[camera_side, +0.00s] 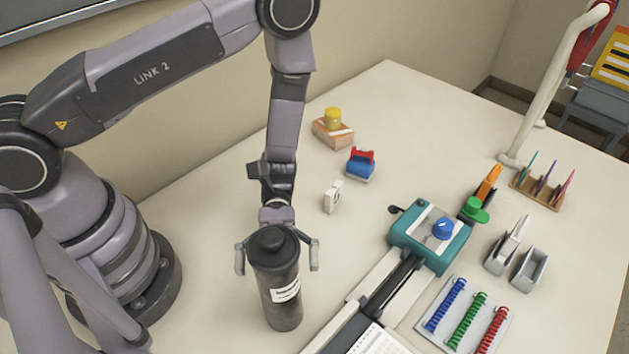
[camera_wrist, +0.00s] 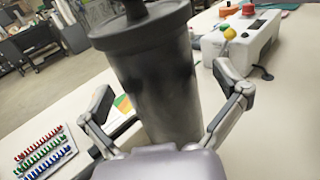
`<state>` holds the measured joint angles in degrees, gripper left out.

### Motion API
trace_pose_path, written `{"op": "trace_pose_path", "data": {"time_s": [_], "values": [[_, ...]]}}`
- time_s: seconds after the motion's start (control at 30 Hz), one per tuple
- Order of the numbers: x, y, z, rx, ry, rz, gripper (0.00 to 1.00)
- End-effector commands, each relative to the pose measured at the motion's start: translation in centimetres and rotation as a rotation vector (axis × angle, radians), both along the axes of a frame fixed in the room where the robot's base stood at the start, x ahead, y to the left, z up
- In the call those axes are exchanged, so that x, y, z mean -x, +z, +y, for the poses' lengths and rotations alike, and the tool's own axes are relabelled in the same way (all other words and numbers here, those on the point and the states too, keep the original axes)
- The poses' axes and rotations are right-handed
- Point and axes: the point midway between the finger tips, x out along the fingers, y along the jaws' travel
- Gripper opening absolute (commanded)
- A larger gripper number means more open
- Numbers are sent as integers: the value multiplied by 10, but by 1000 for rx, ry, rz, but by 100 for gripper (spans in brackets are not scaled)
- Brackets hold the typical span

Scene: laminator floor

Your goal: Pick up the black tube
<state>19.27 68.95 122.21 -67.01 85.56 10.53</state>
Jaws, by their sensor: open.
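The black tube (camera_side: 279,292) stands upright on the white table in front of my arm in the side view. It is a dark cylinder with a knobbed lid and a white label. My gripper (camera_side: 277,257) is open, with one finger on each side of the tube near its upper part. In the wrist view the tube (camera_wrist: 160,85) fills the middle, between the open fingers of my gripper (camera_wrist: 172,100). Gaps show between the fingers and the tube there. The tube's base is hidden in the wrist view.
A teal laminator (camera_side: 428,237) with a blue knob stands right of the tube, its feed tray (camera_side: 375,305) close by. A white block (camera_side: 333,197), a red and blue item (camera_side: 361,164) and a yellow-topped box (camera_side: 333,128) sit behind. Coloured binding coils (camera_side: 467,318) lie at right.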

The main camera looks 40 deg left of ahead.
Motion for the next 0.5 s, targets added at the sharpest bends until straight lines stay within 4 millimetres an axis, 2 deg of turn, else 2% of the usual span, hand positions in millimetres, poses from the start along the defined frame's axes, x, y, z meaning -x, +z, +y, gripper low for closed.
{"op": "trace_pose_path", "data": {"time_s": [0.17, 0.5], "values": [[0, 0, 0, 0, 0, 0, 97], [0, 0, 0, 0, 0, 0, 54]]}}
